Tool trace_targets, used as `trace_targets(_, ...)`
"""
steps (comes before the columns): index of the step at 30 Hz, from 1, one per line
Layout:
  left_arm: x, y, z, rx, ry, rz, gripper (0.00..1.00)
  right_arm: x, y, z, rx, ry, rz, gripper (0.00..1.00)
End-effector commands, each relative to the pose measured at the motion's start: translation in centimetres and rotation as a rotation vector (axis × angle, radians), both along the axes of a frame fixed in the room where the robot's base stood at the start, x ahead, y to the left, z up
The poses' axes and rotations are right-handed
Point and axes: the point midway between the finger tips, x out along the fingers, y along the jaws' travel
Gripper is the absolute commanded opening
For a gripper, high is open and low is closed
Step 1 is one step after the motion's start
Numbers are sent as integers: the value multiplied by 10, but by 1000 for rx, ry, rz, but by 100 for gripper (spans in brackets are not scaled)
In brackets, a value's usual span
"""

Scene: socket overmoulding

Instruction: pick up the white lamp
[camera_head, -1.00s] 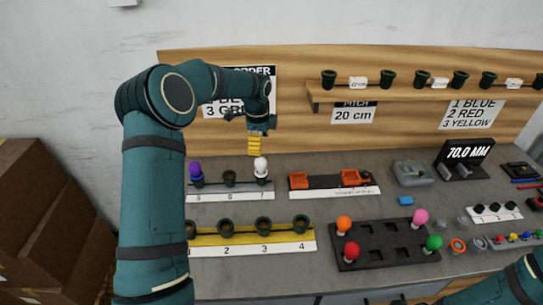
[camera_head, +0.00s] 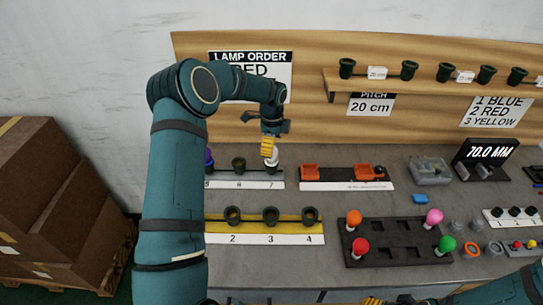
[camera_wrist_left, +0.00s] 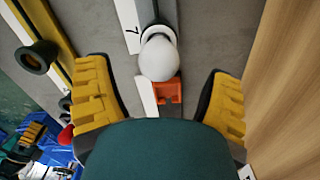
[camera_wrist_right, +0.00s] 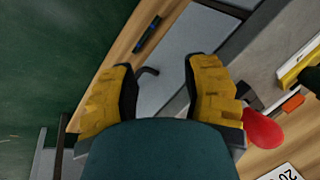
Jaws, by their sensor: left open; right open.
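The white lamp (camera_head: 271,160) stands upright in the dark socket at position 7 of the grey rail with a white number strip (camera_head: 229,184). My left gripper (camera_head: 267,146) is directly above it, pointing down, and partly covers it. In the left wrist view the white lamp (camera_wrist_left: 159,58) lies between the two open yellow fingers (camera_wrist_left: 160,86), apart from both of them. I cannot tell whether the fingertips reach down to its bulb. My right gripper (camera_wrist_right: 160,82) is open and empty, low at the bench's front edge.
An empty socket (camera_head: 239,164) stands left of the white lamp. An orange-and-black fixture (camera_head: 342,174) is to its right. A yellow rail with sockets (camera_head: 264,227) lies in front. A black tray (camera_head: 398,250) holds coloured lamps.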

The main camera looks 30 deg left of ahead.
Motion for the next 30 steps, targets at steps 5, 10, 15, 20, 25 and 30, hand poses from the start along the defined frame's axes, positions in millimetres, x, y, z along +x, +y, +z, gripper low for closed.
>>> trace_targets(5,-3,1,-26,-2,4,0,81,-1,0,-6,0,3,2,47)
trace_targets(10,-3,1,-46,-1,2,1,81,-3,0,-9,2,7,5,47)
trace_targets(15,-2,1,-48,0,1,1,81,-3,0,-9,2,7,5,47)
trace_targets(20,-2,1,-47,0,1,1,53,-3,1,-8,2,7,5,47)
trace_targets(25,-2,1,-47,-1,1,0,3,-3,0,-9,2,7,5,47)
trace_targets(30,-2,1,-47,-1,1,0,0,-3,0,-9,2,7,5,47)
